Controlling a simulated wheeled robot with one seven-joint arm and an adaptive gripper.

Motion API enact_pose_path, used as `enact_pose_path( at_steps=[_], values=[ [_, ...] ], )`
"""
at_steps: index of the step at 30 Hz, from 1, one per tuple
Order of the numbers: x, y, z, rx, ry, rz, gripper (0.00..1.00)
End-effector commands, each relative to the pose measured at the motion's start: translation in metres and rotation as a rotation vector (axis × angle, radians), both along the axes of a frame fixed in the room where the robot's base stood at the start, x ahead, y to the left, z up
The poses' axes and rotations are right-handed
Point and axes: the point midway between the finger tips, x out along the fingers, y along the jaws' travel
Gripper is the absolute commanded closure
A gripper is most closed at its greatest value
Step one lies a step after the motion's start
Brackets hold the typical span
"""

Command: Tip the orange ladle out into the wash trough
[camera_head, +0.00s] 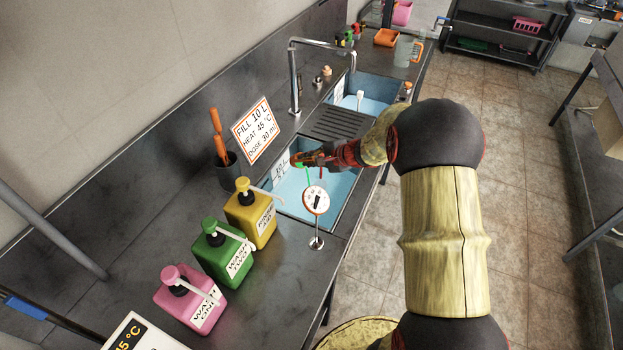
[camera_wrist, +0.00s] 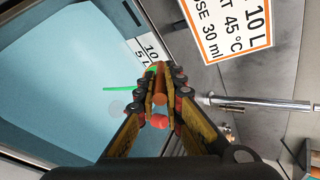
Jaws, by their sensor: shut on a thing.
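My gripper (camera_head: 312,158) is over the near blue basin (camera_head: 338,216), which holds pale blue water and has a "10 L / 5 L" level label; I take it for the wash trough. In the wrist view my gripper (camera_wrist: 160,100) is shut on an orange handle (camera_wrist: 160,84), seen nearly end-on, which I take for the orange ladle. The ladle's bowl is not clearly visible, and I cannot tell whether it is tilted. A thin green bar (camera_wrist: 122,88) shows beside the fingertips over the basin (camera_wrist: 60,75).
Pink (camera_head: 190,298), green (camera_head: 222,252) and yellow (camera_head: 250,212) pump bottles stand left of the basin. A dark holder (camera_head: 229,171) has orange handles in it. A tall tap (camera_head: 294,75), a sign (camera_head: 257,131) and a round dial (camera_head: 316,200) are close by. A second basin (camera_head: 362,103) lies beyond.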

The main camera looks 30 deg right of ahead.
Motion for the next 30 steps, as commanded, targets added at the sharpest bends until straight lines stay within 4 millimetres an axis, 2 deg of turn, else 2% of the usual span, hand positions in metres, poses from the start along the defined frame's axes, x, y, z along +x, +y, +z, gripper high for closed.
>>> enact_pose_path(
  at_steps=[30],
  values=[
    [-0.0089, -0.0042, -0.0069, 0.043, -0.104, -0.001, 1.0]
  ],
)
